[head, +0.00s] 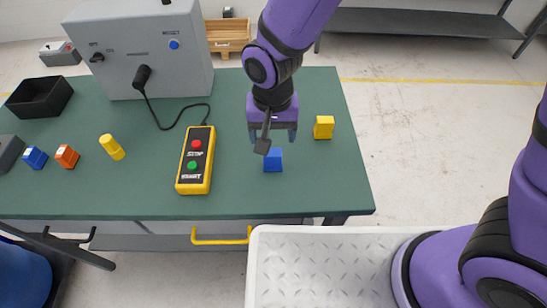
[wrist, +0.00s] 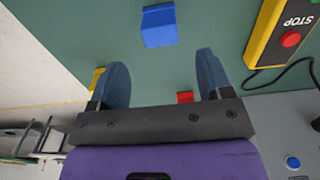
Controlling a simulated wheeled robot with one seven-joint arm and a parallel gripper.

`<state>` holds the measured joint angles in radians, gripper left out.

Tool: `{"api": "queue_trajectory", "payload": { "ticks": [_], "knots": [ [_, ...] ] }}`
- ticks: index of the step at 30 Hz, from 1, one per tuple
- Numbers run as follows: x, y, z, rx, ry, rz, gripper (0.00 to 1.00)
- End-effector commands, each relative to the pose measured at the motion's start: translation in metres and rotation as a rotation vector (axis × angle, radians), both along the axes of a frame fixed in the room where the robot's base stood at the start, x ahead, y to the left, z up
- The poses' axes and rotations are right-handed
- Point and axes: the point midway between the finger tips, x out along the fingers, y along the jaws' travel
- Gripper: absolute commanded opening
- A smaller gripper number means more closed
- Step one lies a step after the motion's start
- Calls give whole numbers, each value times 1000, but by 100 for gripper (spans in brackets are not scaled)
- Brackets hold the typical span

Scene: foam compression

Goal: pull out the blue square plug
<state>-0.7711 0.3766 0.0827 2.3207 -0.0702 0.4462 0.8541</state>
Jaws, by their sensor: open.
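A blue square block, which looks like the blue plug (head: 273,160), stands on the green table below and just in front of my gripper (head: 273,137). Whether it sits in a socket cannot be told. In the wrist view the blue plug (wrist: 159,25) is at the top centre, beyond the open fingertips of my gripper (wrist: 161,66). The fingers are apart with nothing between them, and the plug is not touched. Another small blue block (head: 35,158) lies at the table's left.
A yellow block (head: 323,127) stands right of my gripper. A red block (wrist: 185,97) shows near the gripper base. A yellow START/STOP box (head: 196,160) with a cable lies to the left. A grey cabinet (head: 145,50), an orange block (head: 67,156) and a yellow cylinder (head: 111,147) are farther left.

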Motion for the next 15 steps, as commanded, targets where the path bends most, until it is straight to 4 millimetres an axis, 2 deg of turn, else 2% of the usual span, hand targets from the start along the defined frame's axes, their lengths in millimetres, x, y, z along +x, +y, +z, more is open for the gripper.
{"api": "queue_trajectory", "payload": {
  "ticks": [5, 15],
  "knots": [
    [0, 0, -10, -1, 1, 0, 72],
    [0, -1, -52, -3, 3, 1, 72]
  ]
}}
